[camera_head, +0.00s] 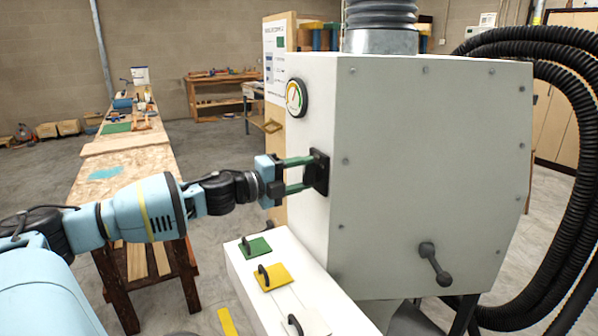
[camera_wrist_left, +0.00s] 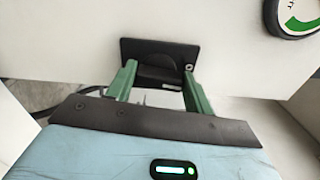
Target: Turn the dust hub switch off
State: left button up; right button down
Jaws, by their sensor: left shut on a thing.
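The dust hub (camera_head: 425,170) is a large pale grey cabinet on the right in the head view. Its switch is a black plate (camera_head: 320,172) on the left face, with a dark rounded knob (camera_wrist_left: 158,74) in the left wrist view. My left gripper (camera_head: 306,174) reaches the switch from the left. Its two green fingers (camera_wrist_left: 159,78) stand on either side of the knob and are shut on it. The fingertips partly hide the knob, so I cannot tell its exact setting. My right gripper is not in view.
A round gauge (camera_head: 296,97) sits above the switch. A white ledge (camera_head: 290,290) below carries green (camera_head: 257,247) and yellow (camera_head: 273,277) handled plates. A dark lever (camera_head: 434,263) is on the hub's front. Black hoses (camera_head: 565,120) hang at right. A wooden workbench (camera_head: 130,160) is behind my arm.

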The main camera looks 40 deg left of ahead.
pick_arm(q)
jog(key=shift+n, duration=0.6)
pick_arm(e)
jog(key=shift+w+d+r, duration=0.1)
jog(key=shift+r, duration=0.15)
pick_arm(q)
jog(key=shift+f, duration=0.1)
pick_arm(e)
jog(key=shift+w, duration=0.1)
pick_arm(q)
jog(key=o, duration=1)
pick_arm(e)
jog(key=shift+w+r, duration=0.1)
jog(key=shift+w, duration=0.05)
pick_arm(q)
jog(key=shift+s+p, duration=0.1)
jog(key=shift+p, duration=0.2)
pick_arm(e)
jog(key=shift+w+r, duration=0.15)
